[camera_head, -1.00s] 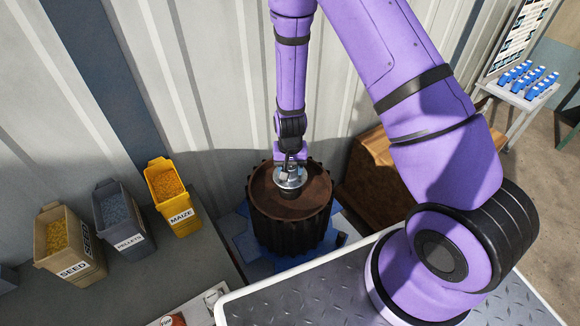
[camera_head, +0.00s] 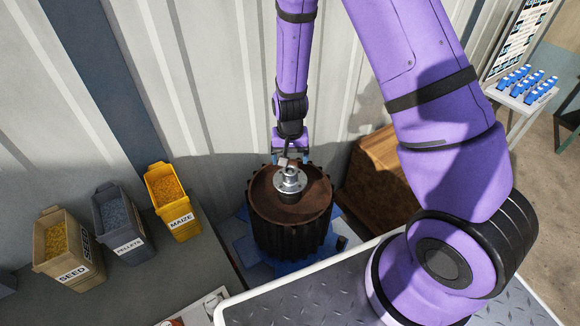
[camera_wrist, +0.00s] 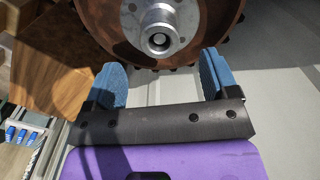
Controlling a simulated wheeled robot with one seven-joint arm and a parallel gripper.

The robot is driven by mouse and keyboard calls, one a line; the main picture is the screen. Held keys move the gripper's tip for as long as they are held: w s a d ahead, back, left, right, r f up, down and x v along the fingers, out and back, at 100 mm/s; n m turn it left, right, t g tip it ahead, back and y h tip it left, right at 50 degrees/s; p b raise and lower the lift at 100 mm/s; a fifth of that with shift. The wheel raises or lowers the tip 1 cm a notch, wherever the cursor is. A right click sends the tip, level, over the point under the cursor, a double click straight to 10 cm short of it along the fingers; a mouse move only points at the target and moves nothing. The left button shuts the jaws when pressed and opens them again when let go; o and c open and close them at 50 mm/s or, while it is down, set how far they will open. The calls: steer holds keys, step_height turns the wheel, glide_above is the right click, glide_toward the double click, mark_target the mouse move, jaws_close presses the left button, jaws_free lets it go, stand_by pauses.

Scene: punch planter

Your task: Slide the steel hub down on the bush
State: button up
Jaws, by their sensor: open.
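The steel hub (camera_head: 290,180) is a silvery flanged piece with a raised collar, sitting on top of the dark, rusty toothed drum (camera_head: 291,232). In the wrist view the hub (camera_wrist: 152,27) shows a round bore with a pale centre, against the drum's brown face (camera_wrist: 205,20). The bush is not clearly distinguishable; the pale centre may be its end. My gripper (camera_head: 290,158) is open and empty, just behind and above the hub in the head view. In the wrist view its two blue fingers (camera_wrist: 161,78) stand wide apart, clear of the hub.
Bins of seed (camera_head: 68,249), pellets (camera_head: 123,224) and maize (camera_head: 173,202) stand on the left bench. A corrugated wall is close behind my arm. A wooden box (camera_head: 378,175) stands right of the drum. Blue items (camera_head: 528,84) lie on a far shelf.

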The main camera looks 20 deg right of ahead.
steer(key=shift+r, duration=2)
steer(key=s+d+r+n+t+y, duration=0.1)
steer(key=s+r, duration=0.2)
steer(key=r, duration=0.9)
steer(key=s+d+r+n+t, duration=0.1)
steer(key=s+d+r, duration=0.15)
steer(key=r, duration=0.95)
steer(key=s+d+r+n+t, duration=0.1)
steer(key=s+r, duration=0.5)
steer(key=s, duration=0.3)
steer(key=s+d+r+n+t+h, duration=0.1)
steer(key=s+d+r+t, duration=0.1)
steer(key=s+r, duration=0.4)
steer(key=s, duration=0.3)
steer(key=shift+s+d+r, duration=0.2)
steer(key=shift+s+r, duration=0.05)
steer(key=shift+r, duration=0.15)
